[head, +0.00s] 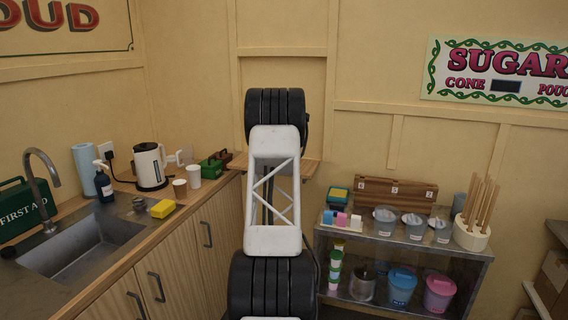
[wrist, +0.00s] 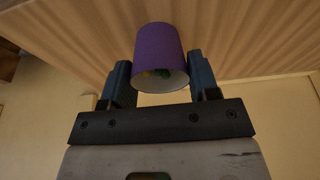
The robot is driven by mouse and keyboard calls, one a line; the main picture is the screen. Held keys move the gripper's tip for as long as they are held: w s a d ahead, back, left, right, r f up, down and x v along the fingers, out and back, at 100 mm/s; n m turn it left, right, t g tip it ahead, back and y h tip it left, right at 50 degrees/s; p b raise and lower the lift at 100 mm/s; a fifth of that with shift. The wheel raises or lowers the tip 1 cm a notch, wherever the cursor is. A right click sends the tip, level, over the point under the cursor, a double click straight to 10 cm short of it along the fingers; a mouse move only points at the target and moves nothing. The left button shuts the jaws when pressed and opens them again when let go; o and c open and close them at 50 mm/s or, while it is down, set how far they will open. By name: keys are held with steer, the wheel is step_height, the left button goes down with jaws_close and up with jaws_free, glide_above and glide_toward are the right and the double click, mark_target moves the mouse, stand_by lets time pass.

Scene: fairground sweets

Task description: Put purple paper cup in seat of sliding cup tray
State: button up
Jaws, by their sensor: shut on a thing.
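The purple paper cup (wrist: 158,48) is between the two dark fingers of my gripper (wrist: 160,80) in the wrist view. The gripper is shut on it. The cup's pale open rim faces the camera, and small green and yellow bits show inside. A wooden surface (wrist: 260,45) lies beyond the cup; I cannot tell whether they touch. In the head view my own arm hides the gripper and the cup. I cannot make out the sliding cup tray or its seat for certain in either view.
A wooden wall shelf (head: 310,166) shows behind my arm. On the right, a metal shelf unit (head: 455,252) carries grey cups, a wooden rack (head: 395,194), a stick holder (head: 471,234) and tubs below. On the left are a sink (head: 85,250), kettle (head: 150,166) and white cups (head: 194,171).

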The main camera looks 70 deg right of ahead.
steer(key=shift+c, duration=0.4)
steer(key=shift+r, duration=1.85)
steer(key=s+a, duration=0.2)
steer(key=a, duration=0.5)
steer(key=s+a+r, duration=0.1)
steer(key=s+a, duration=0.2)
steer(key=a, duration=0.5)
steer(key=shift+r, duration=0.15)
steer(key=shift+a, duration=0.15)
steer(key=shift+w, duration=0.2)
